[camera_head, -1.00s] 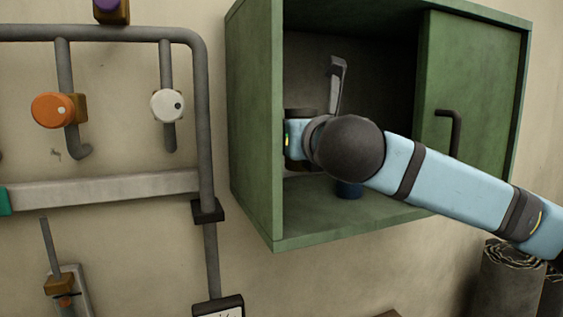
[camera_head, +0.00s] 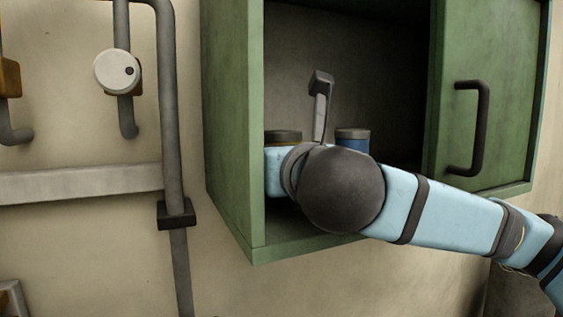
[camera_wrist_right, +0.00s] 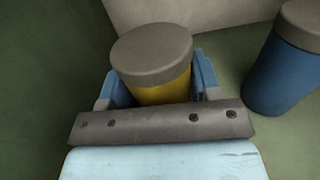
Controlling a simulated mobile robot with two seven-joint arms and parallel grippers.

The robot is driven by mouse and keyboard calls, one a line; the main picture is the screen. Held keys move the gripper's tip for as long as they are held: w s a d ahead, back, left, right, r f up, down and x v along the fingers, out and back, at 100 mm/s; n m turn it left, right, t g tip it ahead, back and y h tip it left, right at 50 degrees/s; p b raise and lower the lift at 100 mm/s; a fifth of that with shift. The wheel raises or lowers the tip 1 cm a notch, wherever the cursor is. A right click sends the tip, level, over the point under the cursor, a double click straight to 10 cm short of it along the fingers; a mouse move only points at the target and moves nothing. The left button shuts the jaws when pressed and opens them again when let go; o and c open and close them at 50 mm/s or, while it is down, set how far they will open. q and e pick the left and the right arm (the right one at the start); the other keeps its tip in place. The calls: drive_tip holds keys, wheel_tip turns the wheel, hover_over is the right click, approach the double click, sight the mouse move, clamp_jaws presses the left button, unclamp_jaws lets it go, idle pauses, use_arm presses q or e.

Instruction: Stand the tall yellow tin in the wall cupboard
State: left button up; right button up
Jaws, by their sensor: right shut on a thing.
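The tall yellow tin (camera_wrist_right: 160,90) has a grey-brown lid and stands between the fingers of my right gripper (camera_wrist_right: 155,85) in the right wrist view. The gripper is shut on it. In the head view the tin's dark lid (camera_head: 283,136) shows just above my right wrist, inside the green wall cupboard (camera_head: 232,130), near its left wall. The rest of the tin is hidden behind my arm there. I cannot tell whether its base touches the cupboard floor. My left gripper is not in view.
A blue tin (camera_wrist_right: 284,66) with a grey-brown lid stands in the cupboard, right of the yellow tin and apart from it; it also shows in the head view (camera_head: 353,140). The green door (camera_head: 490,95) with a dark handle covers the right side. Wall pipes (camera_head: 168,100) run left of the cupboard.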

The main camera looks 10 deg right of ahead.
drive_tip(key=shift+s+r, duration=0.15)
drive_tip(key=shift+s, duration=0.2)
drive_tip(key=shift+s+a, duration=0.1)
drive_tip(key=o, duration=0.7)
drive_tip(key=shift+f, duration=0.25)
drive_tip(key=shift+c, duration=0.2)
drive_tip(key=o, duration=0.4)
drive_tip(key=shift+w+f, duration=0.1)
drive_tip(key=shift+w, duration=0.3)
drive_tip(key=shift+o, duration=0.2)
drive_tip(key=shift+s+r, duration=0.2)
drive_tip(key=shift+r, duration=0.05)
drive_tip(key=s, duration=0.3)
drive_tip(key=s+b, duration=0.1)
drive_tip(key=s, duration=0.3)
drive_tip(key=s+d+b, duration=0.1)
drive_tip(key=s, duration=0.3)
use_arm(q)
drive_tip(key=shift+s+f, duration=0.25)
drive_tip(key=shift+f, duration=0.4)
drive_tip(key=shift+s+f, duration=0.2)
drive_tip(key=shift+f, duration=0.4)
use_arm(e)
drive_tip(key=shift+s+d, duration=0.15)
drive_tip(key=shift+s, duration=0.25)
